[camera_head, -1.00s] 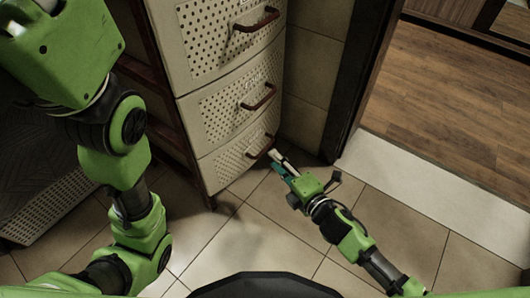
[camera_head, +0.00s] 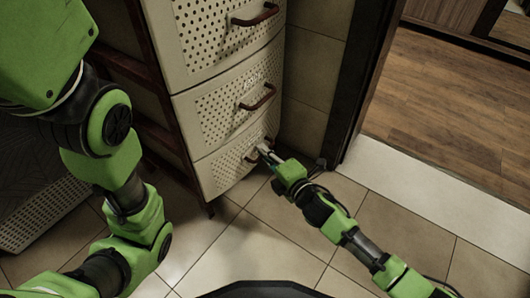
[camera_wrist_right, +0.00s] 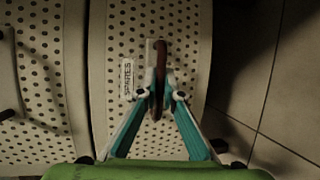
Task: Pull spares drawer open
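The spares drawer (camera_head: 222,170) is the lowest drawer of a cream perforated unit, and it looks closed. In the right wrist view its face (camera_wrist_right: 112,45) carries a label reading "SPARES" (camera_wrist_right: 126,79). Its brown bar handle (camera_wrist_right: 160,62) stands out from the front. My right gripper (camera_head: 262,152) is at this handle, and in the wrist view its two teal fingers (camera_wrist_right: 161,95) are on either side of the bar. A narrow gap seems to show beside the bar, so the fingers look open around it. My left gripper is outside these views.
The middle drawer (camera_head: 222,112) and upper drawer (camera_head: 205,40) above have similar handles. A dark door frame (camera_head: 364,80) stands just right of the unit. The tiled floor (camera_head: 240,240) in front is clear. A perforated basket (camera_head: 45,215) is at left.

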